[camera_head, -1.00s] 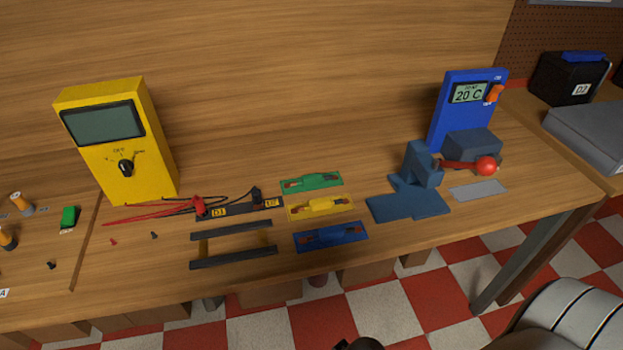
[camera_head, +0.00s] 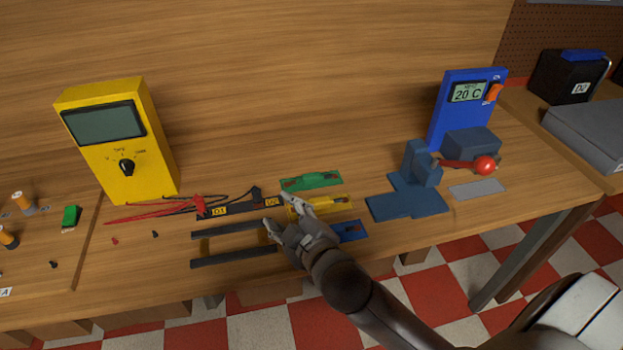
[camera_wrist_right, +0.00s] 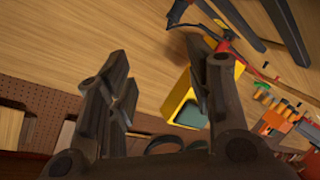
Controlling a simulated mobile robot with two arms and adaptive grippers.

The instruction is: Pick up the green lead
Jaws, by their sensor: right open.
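The green lead lies on a green plate (camera_head: 325,180), at the back of a row of coloured plates in the middle of the bench. The small lead is hard to make out against its plate. My right gripper (camera_head: 277,210) is open, in front and to the left of the green plate. It partly covers the yellow plate (camera_head: 333,205) and the blue plate (camera_head: 352,231). The right wrist view shows its two fingers (camera_wrist_right: 157,52) spread with nothing between them; the green lead does not show there. My left gripper is not in view.
A yellow meter (camera_head: 118,140) stands at the left, with red and black probes (camera_head: 190,205) before it. Dark rails (camera_head: 233,257) lie left of my gripper. A blue-grey stand (camera_head: 420,165) and blue thermometer unit (camera_head: 468,105) stand at the right.

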